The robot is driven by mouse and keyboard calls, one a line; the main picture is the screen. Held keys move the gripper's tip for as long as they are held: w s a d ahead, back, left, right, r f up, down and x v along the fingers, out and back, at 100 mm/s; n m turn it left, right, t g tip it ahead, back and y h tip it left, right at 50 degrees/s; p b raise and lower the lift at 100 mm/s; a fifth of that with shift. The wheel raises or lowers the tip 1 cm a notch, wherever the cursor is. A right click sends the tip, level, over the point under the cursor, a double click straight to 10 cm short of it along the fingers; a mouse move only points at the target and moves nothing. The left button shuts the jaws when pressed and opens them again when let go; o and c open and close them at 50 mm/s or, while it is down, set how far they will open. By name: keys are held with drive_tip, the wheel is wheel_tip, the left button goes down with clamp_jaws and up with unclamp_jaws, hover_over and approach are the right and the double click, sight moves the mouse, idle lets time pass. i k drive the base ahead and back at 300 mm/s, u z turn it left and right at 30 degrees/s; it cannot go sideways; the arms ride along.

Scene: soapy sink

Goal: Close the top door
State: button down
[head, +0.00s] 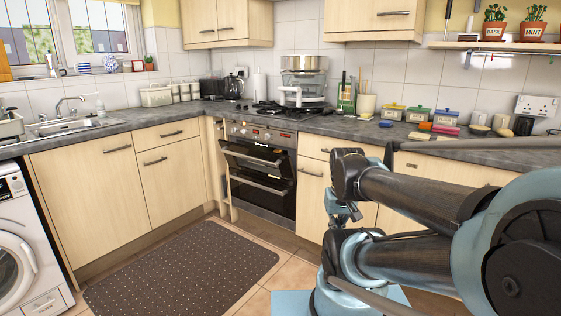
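The built-in oven (291,138) is in the middle of the head view, below the hob. Its top door (254,154) is a dark glass panel with a bar handle; it appears partly open, tilted outward at its upper edge.
A dark dotted mat (183,268) lies on the tiled floor before the oven, with open floor around it. A washing machine (22,240) stands at the left. Wooden base cabinets (100,185) flank the corner under a grey worktop (190,118). Jars and tubs (418,115) stand on it.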

sight(284, 161)
drive_tip(key=i, duration=1)
